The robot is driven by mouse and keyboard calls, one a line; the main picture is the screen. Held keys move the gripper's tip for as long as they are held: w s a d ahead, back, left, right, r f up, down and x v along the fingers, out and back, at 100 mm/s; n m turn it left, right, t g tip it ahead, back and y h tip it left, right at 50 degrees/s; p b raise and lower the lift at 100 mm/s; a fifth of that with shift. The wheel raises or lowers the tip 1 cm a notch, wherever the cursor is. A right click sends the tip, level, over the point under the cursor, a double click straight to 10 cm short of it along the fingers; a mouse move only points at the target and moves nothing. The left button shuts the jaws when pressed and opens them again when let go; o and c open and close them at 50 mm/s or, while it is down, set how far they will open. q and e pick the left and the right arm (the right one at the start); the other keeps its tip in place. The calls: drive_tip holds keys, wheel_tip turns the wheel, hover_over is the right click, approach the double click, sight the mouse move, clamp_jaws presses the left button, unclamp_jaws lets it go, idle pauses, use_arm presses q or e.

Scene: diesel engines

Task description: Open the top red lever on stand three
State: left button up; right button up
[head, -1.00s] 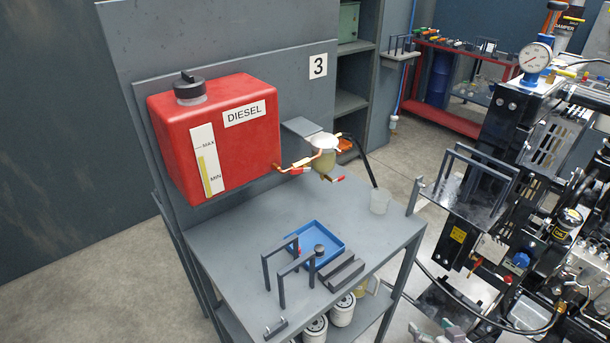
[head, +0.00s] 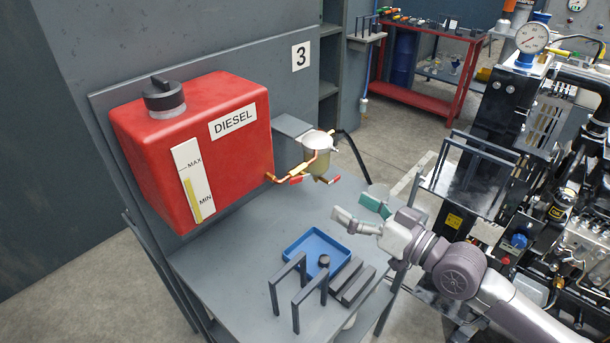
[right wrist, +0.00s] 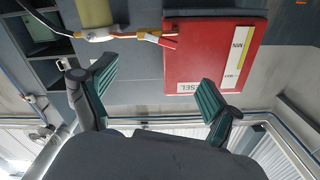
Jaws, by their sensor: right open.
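Stand three's bench carries a red diesel tank (head: 205,150), which also fills the upper part of the right wrist view (right wrist: 215,60). A copper pipe runs from it to a filter bowl (head: 318,160). One red lever (head: 296,180) sits on this pipe, and it shows by the tank in the right wrist view (right wrist: 168,42). A second red lever (head: 333,180) sits lower, under the bowl. My right gripper (head: 350,206) is open and empty, to the right of and below the levers, apart from them. Its green-padded fingers (right wrist: 155,75) frame the pipe's side. My left gripper is not seen.
A blue tray (head: 318,252), dark upright frames (head: 298,290) and grey blocks (head: 352,285) stand on the bench (head: 225,270). A diesel engine (head: 530,200) stands to the right.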

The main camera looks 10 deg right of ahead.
sight(302, 178)
drive_tip(key=shift+p+x, duration=1.45)
drive_tip(key=shift+x, duration=4.7)
drive_tip(key=shift+f, duration=0.1)
drive_tip(key=shift+s, duration=0.1)
drive_tip(key=shift+c, duration=0.2)
drive_tip(key=c, duration=1.1)
drive_tip(key=shift+f+n+b, duration=0.25)
drive_tip(key=shift+n+b, duration=0.35)
drive_tip(key=shift+n, duration=0.2)
drive_tip(key=shift+a+n, duration=0.1)
drive_tip(key=shift+n, duration=1.1)
